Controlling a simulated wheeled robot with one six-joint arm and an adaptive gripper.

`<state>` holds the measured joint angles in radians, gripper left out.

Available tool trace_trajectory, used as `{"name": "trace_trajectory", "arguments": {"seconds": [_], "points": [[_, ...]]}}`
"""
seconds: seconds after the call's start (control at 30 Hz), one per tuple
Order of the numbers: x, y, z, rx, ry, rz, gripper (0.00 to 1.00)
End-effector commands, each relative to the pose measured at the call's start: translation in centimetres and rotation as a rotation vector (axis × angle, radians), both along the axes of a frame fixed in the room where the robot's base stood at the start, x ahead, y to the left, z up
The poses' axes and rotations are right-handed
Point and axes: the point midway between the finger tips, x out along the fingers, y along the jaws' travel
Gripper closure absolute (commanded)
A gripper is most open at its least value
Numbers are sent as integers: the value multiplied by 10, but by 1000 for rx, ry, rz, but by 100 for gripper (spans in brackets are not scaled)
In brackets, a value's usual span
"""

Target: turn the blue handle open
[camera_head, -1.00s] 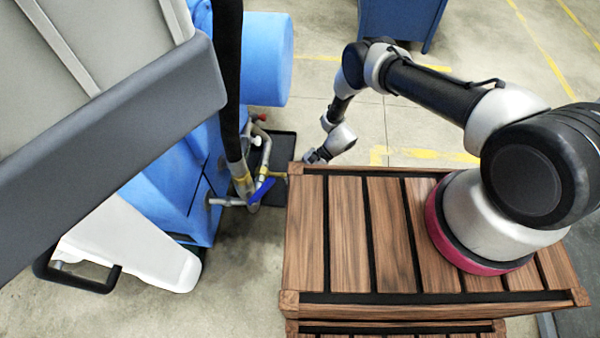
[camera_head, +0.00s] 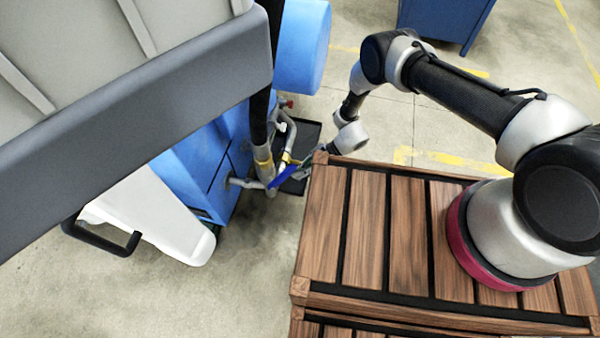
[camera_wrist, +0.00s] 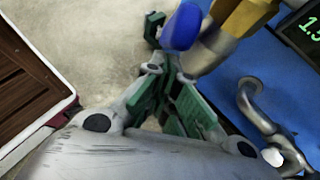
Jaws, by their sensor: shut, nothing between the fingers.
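The blue handle (camera_head: 284,176) sits on the pipe fitting at the side of the blue machine, left of the wooden platform. In the wrist view, the blue handle (camera_wrist: 182,27) shows its rounded end at the top, just beyond my fingers, beside a yellow-brown fitting (camera_wrist: 243,22). My gripper (camera_wrist: 165,75), with green finger pads, is shut and empty. In the head view, my gripper (camera_head: 304,170) is small and right beside the handle, on its right. I cannot tell whether it touches the handle.
The blue machine (camera_head: 205,165) and its grey pipes (camera_head: 262,155) stand close on the left. A curved metal pipe (camera_wrist: 258,105) is at the right in the wrist view. The slatted wooden platform (camera_head: 385,230) lies right of the fitting. Open floor (camera_head: 255,260) lies in front.

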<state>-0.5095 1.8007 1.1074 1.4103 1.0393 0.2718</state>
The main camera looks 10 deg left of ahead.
Motion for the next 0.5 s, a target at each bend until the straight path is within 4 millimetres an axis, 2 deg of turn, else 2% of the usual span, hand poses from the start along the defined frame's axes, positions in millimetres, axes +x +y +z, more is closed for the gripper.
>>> {"name": "trace_trajectory", "arguments": {"seconds": [0.5], "points": [[-2,4,11,-76,-46,1,100]]}}
